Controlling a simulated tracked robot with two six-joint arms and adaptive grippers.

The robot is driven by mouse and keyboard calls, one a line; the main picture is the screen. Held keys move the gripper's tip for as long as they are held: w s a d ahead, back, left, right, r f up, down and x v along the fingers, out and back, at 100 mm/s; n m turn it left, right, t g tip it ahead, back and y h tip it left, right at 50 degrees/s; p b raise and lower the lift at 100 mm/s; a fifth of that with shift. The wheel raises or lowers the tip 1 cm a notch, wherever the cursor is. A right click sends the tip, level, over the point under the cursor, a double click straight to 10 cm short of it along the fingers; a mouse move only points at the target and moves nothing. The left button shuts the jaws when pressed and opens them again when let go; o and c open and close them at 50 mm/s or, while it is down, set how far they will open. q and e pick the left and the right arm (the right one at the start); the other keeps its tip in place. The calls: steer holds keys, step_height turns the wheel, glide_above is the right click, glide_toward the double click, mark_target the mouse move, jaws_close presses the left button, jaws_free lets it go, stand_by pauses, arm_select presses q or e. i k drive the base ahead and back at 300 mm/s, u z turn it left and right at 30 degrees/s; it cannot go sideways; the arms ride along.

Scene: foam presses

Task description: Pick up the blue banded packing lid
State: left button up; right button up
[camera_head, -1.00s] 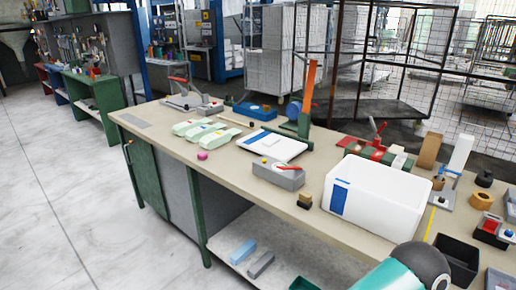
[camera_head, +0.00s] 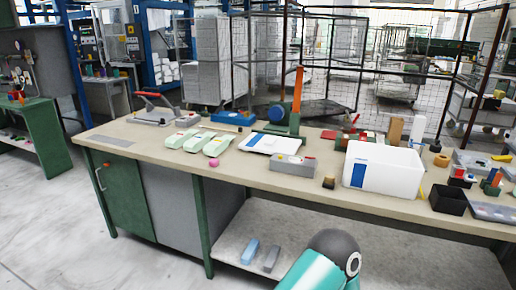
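The blue banded packing lid (camera_head: 275,146) is a flat white panel with a blue strip along its left side. It lies flat on the workbench, left of the white box (camera_head: 400,172), which has a blue band on its front. A grey block (camera_head: 293,167) with a small red part on top stands just in front of the lid's right side and hides part of its near edge. Neither gripper is in view. Only a teal link of my arm with a dark grey joint shows at the bottom.
The beige workbench (camera_head: 250,178) has free room in front of the lid. Pale green packs (camera_head: 200,142) and a pink piece (camera_head: 214,162) lie left of it. A green press with an orange lever (camera_head: 297,95) stands behind it. A black bin (camera_head: 447,200) sits right of the box.

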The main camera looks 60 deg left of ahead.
mark_target(269, 144)
steer(key=z, duration=0.4)
steer(key=i, duration=0.15)
steer(key=u, duration=3.3)
steer(key=i, duration=1)
steer(key=z, duration=0.45)
